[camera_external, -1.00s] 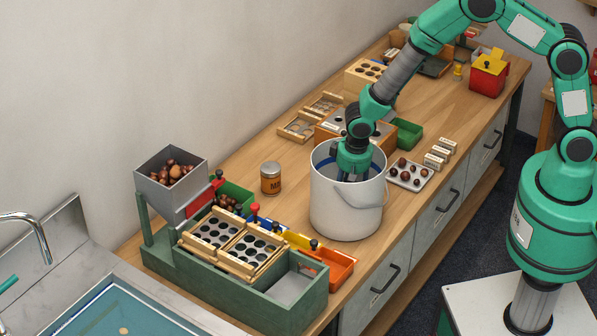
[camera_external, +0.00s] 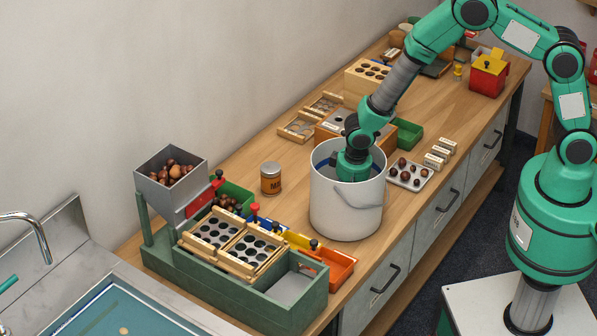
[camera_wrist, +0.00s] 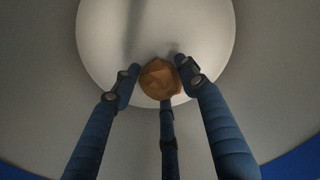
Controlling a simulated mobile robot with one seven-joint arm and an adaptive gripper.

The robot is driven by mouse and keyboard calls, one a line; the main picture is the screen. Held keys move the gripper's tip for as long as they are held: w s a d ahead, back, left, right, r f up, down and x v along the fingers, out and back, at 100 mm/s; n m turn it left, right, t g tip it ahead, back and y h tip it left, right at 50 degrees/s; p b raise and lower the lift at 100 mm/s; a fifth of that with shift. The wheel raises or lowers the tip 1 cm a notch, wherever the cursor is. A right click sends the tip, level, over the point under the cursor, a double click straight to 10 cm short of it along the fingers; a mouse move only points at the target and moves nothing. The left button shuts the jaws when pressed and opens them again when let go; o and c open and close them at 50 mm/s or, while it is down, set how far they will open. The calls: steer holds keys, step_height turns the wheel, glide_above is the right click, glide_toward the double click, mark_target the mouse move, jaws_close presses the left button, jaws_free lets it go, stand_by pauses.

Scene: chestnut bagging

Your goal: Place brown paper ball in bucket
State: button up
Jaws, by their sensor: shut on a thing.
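The white bucket (camera_external: 345,212) stands upright on the wooden workbench. My gripper reaches down through its open top, so the fingers are hidden by the bucket wall in the external view. In the wrist view the brown paper ball (camera_wrist: 160,79) sits between the tips of the blue fingers of my gripper (camera_wrist: 158,78). The fingers are closed around it. The pale round bucket floor (camera_wrist: 205,35) shows beyond the ball. I cannot tell whether the ball touches the floor.
A labelled tin (camera_external: 270,179) stands left of the bucket. A tray of chestnuts (camera_external: 410,176) lies to its right, with small white blocks (camera_external: 440,152) behind. A green sorting fixture (camera_external: 240,300) with wooden trays and an orange bin (camera_external: 335,268) stands in front.

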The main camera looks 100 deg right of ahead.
steer(key=shift+f, duration=0.1)
steer(key=o, duration=0.7)
steer(key=shift+o, duration=0.2)
step_height(320, 180, up, 12)
steer(key=a+p, duration=0.1)
steer(key=p, duration=0.1)
steer(key=shift+s+a+p, duration=0.2)
steer(key=shift+s+p, duration=0.1)
stand_by(0.3)
